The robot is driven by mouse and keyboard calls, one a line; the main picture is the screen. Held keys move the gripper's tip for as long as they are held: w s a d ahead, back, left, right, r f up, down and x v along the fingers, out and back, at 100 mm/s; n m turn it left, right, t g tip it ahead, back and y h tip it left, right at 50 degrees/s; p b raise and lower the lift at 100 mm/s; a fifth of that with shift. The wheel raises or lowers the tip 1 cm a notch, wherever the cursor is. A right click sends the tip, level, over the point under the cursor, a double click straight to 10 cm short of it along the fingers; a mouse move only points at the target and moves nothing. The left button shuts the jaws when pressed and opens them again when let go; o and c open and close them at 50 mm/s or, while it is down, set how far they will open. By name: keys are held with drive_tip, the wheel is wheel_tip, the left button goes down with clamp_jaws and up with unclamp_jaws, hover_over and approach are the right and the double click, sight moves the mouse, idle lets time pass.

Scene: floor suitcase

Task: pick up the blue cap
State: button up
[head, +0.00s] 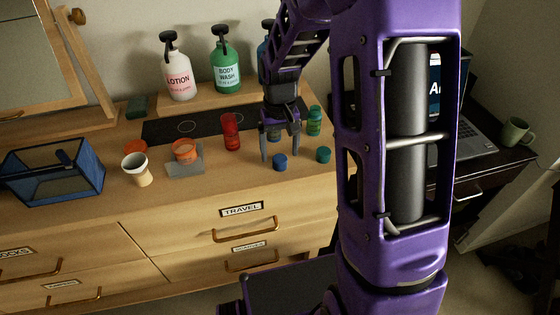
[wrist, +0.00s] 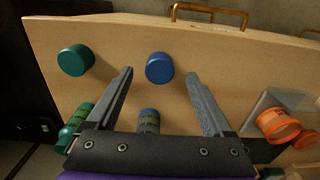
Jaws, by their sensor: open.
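The blue cap (head: 280,162) lies on the dresser top near its front edge, apart from other things. In the wrist view the blue cap (wrist: 159,68) shows centred between the fingertips, just beyond them. My gripper (head: 280,154) points down over the dresser, open and empty, with one finger on each side of the line to the cap. In the wrist view my gripper's (wrist: 160,76) fingers are wide apart, and neither visibly touches the cap. A small blue bottle (wrist: 148,121) stands behind, between the finger bases; in the head view my gripper partly hides it.
A green cap (head: 323,155) and green bottle (head: 314,122) stand to the right. A blue-framed case (head: 60,182) sits farther left.

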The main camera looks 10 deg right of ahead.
wheel_tip(320, 180, down, 2)
drive_tip(key=shift+f, duration=0.25)
clamp_jaws()
idle(0.3)
